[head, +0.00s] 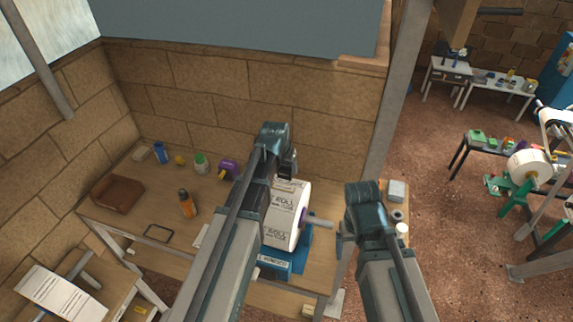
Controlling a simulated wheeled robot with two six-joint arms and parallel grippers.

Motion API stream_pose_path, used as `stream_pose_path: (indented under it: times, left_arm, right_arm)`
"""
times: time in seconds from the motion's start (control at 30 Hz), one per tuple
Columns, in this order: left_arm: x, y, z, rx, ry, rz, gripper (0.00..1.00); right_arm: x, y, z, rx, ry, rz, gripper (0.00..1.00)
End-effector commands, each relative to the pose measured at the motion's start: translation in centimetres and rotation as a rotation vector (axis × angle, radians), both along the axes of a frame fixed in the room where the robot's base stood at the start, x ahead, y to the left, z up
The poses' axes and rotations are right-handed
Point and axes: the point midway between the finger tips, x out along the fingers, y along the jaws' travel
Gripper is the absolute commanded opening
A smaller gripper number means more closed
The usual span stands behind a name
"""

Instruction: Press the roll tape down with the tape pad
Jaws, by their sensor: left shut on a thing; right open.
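A large white paper roll (285,228) with dark print lies on a blue stand (290,262) on the workbench. A purple core end and a grey shaft (320,223) show at its right side. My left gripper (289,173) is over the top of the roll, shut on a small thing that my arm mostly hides. A pale tan edge, which looks like the tape pad (291,184), shows just below it at the roll's top. I cannot tell whether it touches the roll. My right gripper (344,238) is open, right of the roll near the shaft's end, partly hidden by its own wrist.
The wooden bench (150,212) holds a brown leather bag (118,194), an orange bottle (187,204), a green-and-white jar (201,163) and a purple tape dispenser (228,169). A grey post (385,110) rises behind my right arm. Brick walls close off the back.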

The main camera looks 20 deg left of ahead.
Motion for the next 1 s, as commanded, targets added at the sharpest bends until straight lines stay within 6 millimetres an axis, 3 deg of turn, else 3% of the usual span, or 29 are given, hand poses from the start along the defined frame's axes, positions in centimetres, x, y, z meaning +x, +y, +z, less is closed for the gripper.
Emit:
stream_pose_path:
  times: [0.6,1.0]
  left_arm:
    - [0.0,0.0,-5.3,0.000,0.000,0.000,0.18]
    - [0.0,0.0,-5.9,0.000,0.000,0.000,0.18]
  right_arm:
    - [0.1,0.0,-5.3,-0.001,-0.001,0.015,0.85]
    - [0.1,0.0,-5.9,-0.001,-0.002,0.014,0.85]
